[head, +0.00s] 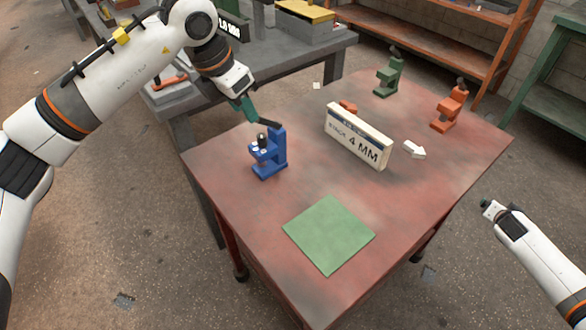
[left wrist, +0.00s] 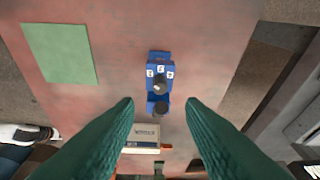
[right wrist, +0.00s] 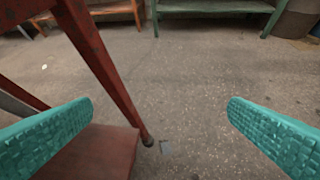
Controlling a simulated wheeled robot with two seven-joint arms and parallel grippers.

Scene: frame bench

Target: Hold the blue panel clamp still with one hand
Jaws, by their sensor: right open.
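The blue panel clamp (head: 268,155) stands upright on the red table near its left edge, with a dark knob on top. In the left wrist view the clamp (left wrist: 160,75) lies beyond and between the fingertips. My left gripper (head: 262,118) is above and just behind the clamp in the head view. Its green fingers (left wrist: 160,103) are spread wide with nothing held between them. Whether a finger touches the clamp cannot be told. My right gripper (head: 490,208) is off the table's right side; its fingers (right wrist: 160,105) are apart and empty over the floor.
A green mat (head: 329,234) lies in front.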

